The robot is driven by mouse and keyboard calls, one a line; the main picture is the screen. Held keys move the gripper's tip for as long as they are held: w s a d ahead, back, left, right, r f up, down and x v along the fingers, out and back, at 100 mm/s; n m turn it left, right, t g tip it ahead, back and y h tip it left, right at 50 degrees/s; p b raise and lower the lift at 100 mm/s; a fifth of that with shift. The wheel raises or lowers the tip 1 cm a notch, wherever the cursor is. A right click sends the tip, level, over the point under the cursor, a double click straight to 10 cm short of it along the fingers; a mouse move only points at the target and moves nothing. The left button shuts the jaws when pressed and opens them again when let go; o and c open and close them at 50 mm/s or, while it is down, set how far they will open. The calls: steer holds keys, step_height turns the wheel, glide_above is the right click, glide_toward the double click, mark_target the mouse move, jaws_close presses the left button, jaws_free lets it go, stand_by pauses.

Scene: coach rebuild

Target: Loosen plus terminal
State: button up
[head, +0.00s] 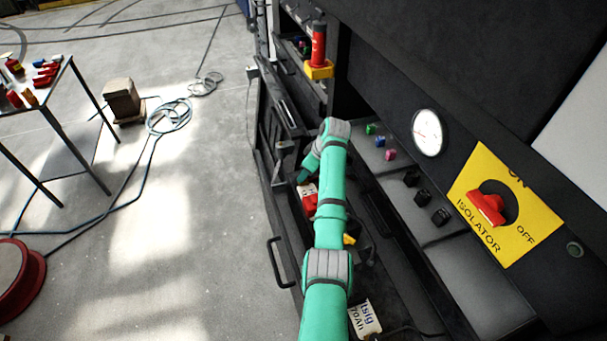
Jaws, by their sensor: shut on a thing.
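My teal arm reaches down into the dark open battery bay in the head view. My gripper (304,178) is at the arm's far end, low in the bay. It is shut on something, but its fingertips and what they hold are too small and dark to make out. A red part with a white patch (309,199) lies right beside the gripper; it may be at the plus terminal, but I cannot tell. A battery label (365,319) reading "70Ah" shows at the bottom of the bay. A small yellow part (349,239) is half hidden behind my arm. No terminal is clearly visible.
A red isolator switch (487,207) on a yellow plate, a round gauge (428,133) and several coloured knobs are on the right. A red cylinder (318,45) stands in a yellow holder above. A table (57,92) with red items is left.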

steer(key=shift+w+a+r+n, duration=0.1)
steer(key=shift+w+r+n, duration=0.1)
steer(key=shift+n, duration=0.4)
steer(key=shift+s, duration=0.1)
steer(key=o, duration=1)
steer(key=shift+s, duration=0.1)
steer(key=shift+o, duration=0.2)
steer(key=shift+f+y, duration=0.1)
steer(key=shift+y, duration=0.2)
steer(key=v, duration=1.1)
steer(key=shift+w, duration=0.2)
